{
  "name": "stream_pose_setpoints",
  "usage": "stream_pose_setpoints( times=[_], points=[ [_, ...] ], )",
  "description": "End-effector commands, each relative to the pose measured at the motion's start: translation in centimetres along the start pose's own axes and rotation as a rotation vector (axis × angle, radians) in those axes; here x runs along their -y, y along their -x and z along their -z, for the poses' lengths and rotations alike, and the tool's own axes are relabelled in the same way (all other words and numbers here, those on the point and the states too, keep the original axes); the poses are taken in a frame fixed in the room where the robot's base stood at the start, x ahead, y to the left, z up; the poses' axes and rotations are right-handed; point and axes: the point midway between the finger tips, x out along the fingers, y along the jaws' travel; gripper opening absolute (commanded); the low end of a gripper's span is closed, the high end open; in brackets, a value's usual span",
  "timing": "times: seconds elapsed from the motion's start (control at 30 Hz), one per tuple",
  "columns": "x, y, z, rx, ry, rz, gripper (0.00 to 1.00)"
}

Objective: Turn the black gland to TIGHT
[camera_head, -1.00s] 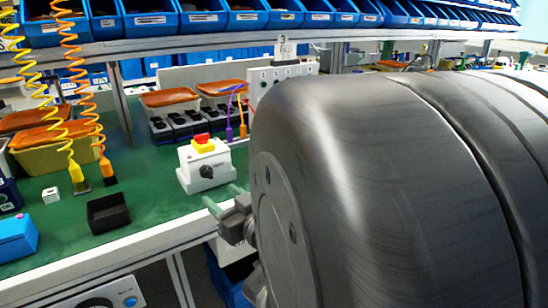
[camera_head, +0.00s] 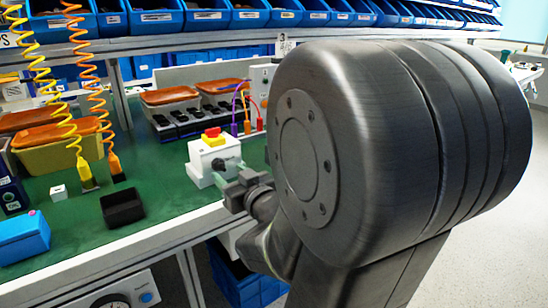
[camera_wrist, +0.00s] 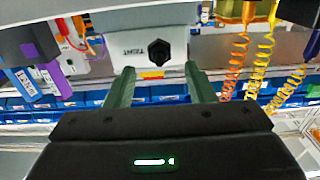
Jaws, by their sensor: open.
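A white switch box (camera_head: 199,158) stands on the green bench top, with a red-and-yellow button (camera_head: 213,136) on top. The black gland (camera_wrist: 159,51) is a dark knob on the box's front face; the wrist view shows it upside down, with a "TIGHT" label (camera_wrist: 131,51) beside it. My gripper (camera_wrist: 159,69) is open, its two green fingers apart and nothing between them. In the wrist view the knob appears between and just beyond the fingertips. In the head view the gripper (camera_head: 225,174) is close in front of the knob. I cannot tell whether it touches.
A small black bin (camera_head: 122,209) and a blue box (camera_head: 22,238) lie left on the bench. Yellow and orange coiled cords (camera_head: 92,80) hang at the left. Purple, orange and red plugs (camera_head: 247,122) stand behind the box. Blue bins (camera_head: 210,17) line the shelf above.

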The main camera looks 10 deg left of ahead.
Motion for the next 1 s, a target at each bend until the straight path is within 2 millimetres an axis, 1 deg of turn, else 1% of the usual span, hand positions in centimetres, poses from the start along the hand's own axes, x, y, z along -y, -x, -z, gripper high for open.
stream_pose_setpoints(
  times=[0.03, 0.1, 0.3, 0.43, 0.7, 0.73, 0.77, 0.8, 0.93, 1.0],
  points=[
    [0.0, -1.0, 0.0, 0.002, 0.001, 0.002, 0.49],
    [0.0, -2.1, -0.1, 0.003, -0.001, 0.001, 0.49],
    [0.0, -4.1, 0.0, 0.001, 0.000, -0.001, 0.49],
    [0.0, -4.6, 0.0, 0.001, 0.000, -0.001, 0.49],
    [0.0, -4.7, 0.0, 0.001, 0.001, -0.001, 0.49],
    [0.0, -4.7, 0.0, 0.001, 0.001, -0.001, 0.46],
    [0.0, -4.7, 0.0, 0.001, 0.001, -0.001, 0.40],
    [0.0, -4.7, 0.0, 0.001, 0.001, -0.001, 0.32],
    [0.0, -4.7, 0.0, 0.001, 0.001, -0.001, 0.06],
    [0.0, -4.7, 0.0, 0.001, 0.000, -0.001, 0.05]
  ],
)
